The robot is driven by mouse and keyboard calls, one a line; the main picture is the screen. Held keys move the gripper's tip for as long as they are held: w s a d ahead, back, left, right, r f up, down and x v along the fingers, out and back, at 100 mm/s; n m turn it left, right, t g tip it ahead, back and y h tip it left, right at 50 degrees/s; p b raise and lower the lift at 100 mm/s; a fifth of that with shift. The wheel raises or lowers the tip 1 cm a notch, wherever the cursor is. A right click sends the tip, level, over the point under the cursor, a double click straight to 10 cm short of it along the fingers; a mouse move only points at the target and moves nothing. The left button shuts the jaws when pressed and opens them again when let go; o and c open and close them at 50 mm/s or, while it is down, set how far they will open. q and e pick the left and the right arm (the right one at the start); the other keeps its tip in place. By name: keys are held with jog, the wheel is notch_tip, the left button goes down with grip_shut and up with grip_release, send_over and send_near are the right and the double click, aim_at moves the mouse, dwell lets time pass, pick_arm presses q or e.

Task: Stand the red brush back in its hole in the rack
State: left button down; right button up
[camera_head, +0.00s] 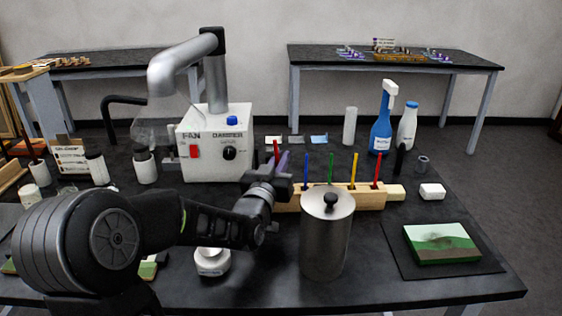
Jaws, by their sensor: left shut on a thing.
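The wooden rack (372,200) lies across the middle of the table, its front partly hidden by a metal canister. Blue, green and yellow brushes and a red-handled one (377,170) stand upright along it. My left gripper (280,172) is at the rack's left end, shut on a thin upright red brush (276,151). Only the upper part of this brush shows; its lower end is hidden by my gripper, so I cannot tell whether it is in a hole. My right gripper is not in view.
The lidded metal canister (326,245) stands right of my left arm, close in front of the rack. A white fan box (214,160) stands behind my gripper. A white jar (211,262) is below my arm. A painted board (440,243) lies at right.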

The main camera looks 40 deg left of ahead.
pick_arm(q)
jog(key=c, duration=1.5)
grip_release()
jog(key=shift+o, duration=0.2)
jog(key=b+v, duration=0.1)
jog(key=v, duration=0.6)
jog(key=shift+s, duration=0.4)
jog(key=shift+d+f, duration=0.1)
